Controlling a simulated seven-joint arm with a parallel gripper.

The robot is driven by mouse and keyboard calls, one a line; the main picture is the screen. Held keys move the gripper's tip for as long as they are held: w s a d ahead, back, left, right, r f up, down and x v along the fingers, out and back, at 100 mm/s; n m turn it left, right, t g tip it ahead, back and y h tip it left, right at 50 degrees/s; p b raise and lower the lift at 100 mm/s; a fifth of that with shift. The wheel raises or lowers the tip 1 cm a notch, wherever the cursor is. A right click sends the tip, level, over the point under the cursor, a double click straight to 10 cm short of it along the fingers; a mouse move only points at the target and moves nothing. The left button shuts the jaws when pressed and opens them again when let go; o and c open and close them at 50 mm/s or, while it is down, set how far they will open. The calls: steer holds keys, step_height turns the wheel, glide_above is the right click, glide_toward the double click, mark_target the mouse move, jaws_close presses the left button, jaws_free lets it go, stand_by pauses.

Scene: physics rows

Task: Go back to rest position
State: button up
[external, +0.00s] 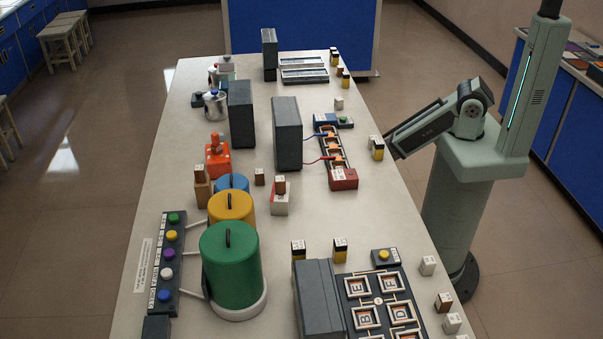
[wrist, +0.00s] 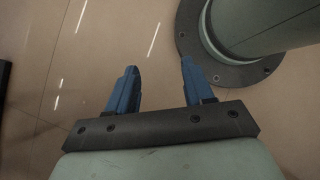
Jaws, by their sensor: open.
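My gripper (wrist: 159,66) is open in the wrist view, with its two blue fingers apart and nothing between them. Below it are bare floor and the round dark foot of my own base. In the external view my arm is folded close beside my column, at the right edge of the long pale table (external: 385,208). My fingers cannot be made out in that view.
Green (external: 230,262), yellow (external: 231,207) and blue lidded canisters stand on the table. Upright dark grey panels (external: 287,135), a lettered board (external: 378,305), a button strip (external: 166,262) and small blocks surround them.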

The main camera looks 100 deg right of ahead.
steer(key=s+a+m+y, duration=0.1)
steer(key=s+a+m, duration=0.1)
steer(key=a, duration=0.7)
steer(key=s+a+m+y, duration=0.1)
steer(key=s+a+m, duration=0.1)
steer(key=a, duration=0.8)
steer(key=shift+a+r+m, duration=0.2)
steer(key=shift+r+m, duration=0.1)
steer(key=shift+m, duration=0.6)
steer(key=shift+s, duration=0.1)
